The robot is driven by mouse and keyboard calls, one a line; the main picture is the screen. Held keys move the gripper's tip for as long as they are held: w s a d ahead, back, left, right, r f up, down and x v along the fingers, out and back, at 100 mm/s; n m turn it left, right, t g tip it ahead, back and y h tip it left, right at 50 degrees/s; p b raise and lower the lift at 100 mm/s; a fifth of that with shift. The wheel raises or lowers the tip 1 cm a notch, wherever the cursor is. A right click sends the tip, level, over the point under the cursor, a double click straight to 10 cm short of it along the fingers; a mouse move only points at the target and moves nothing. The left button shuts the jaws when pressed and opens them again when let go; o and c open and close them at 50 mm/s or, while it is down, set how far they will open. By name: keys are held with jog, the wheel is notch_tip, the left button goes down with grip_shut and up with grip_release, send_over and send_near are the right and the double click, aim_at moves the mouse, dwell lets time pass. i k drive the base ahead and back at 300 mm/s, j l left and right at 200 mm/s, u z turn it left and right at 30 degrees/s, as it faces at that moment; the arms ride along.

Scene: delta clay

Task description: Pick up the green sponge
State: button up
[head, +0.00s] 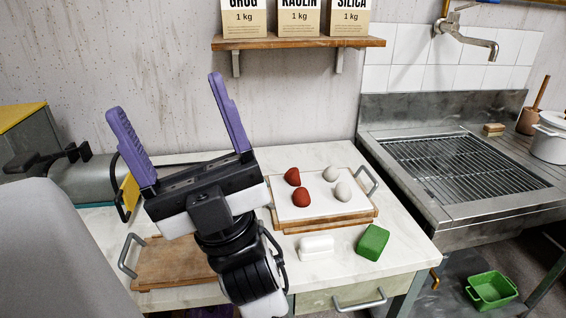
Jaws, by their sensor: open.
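The green sponge (373,242) is a small block lying on the white worktop (408,240), near its front right corner. It is fully visible, just in front of a tray. My gripper (169,95) is raised on the left, with its two purple fingers pointing up and spread wide. It is open and empty, well to the left of the sponge and apart from it.
A white block (317,247) lies just left of the sponge. Behind it, a wooden tray (352,213) with metal handles bears red and pale lumps. A wooden board (172,270) lies front left. A metal sink (470,222) stands right. A shelf (300,42) hangs above.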

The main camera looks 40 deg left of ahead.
aim_at(370, 246)
jog(key=i+l, duration=0.15)
jog(key=l, duration=0.25)
jog(key=i+l, duration=0.15)
jog(key=l, duration=0.25)
jog(key=i+l, duration=0.15)
jog(key=l, duration=0.25)
jog(key=i+l, duration=0.2)
jog(key=l, duration=0.2)
jog(key=i+l+u, duration=0.1)
jog(key=u, duration=1)
jog(key=i+l+u, duration=0.1)
jog(key=i, duration=0.35)
